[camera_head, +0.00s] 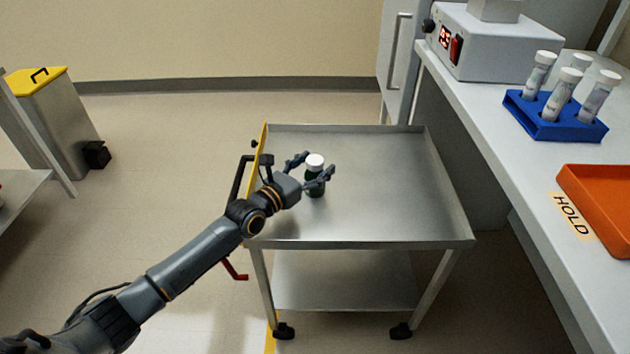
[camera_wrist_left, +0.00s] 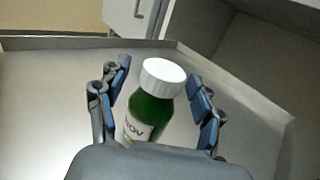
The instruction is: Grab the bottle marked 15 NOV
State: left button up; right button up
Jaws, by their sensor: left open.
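A small dark green bottle (camera_head: 315,185) with a white cap stands on the metal cart's top, left of its middle. In the left wrist view the green bottle (camera_wrist_left: 150,112) shows a white label that reads "NOV" in part; any number is hidden behind my gripper's palm. My left gripper (camera_head: 311,166) is open, with its fingers on either side of the bottle. In the left wrist view my left gripper (camera_wrist_left: 162,105) has a gap to the bottle at both fingers. My right gripper is not in view.
The steel cart (camera_head: 400,190) has raised edges and is otherwise bare on top. At right, a bench holds a blue rack (camera_head: 555,122) with several capped tubes, an orange tray (camera_head: 598,190) by a "HOLD" label (camera_head: 573,216), and a white device (camera_head: 490,45). A yellow-lidded bin (camera_head: 50,120) stands at left.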

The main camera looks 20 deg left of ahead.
pick_arm(q)
jog(key=shift+w+d, duration=0.1)
jog(key=shift+w, duration=0.15)
grip_shut()
jog(key=shift+r, duration=0.1)
jog(key=shift+r, duration=0.1)
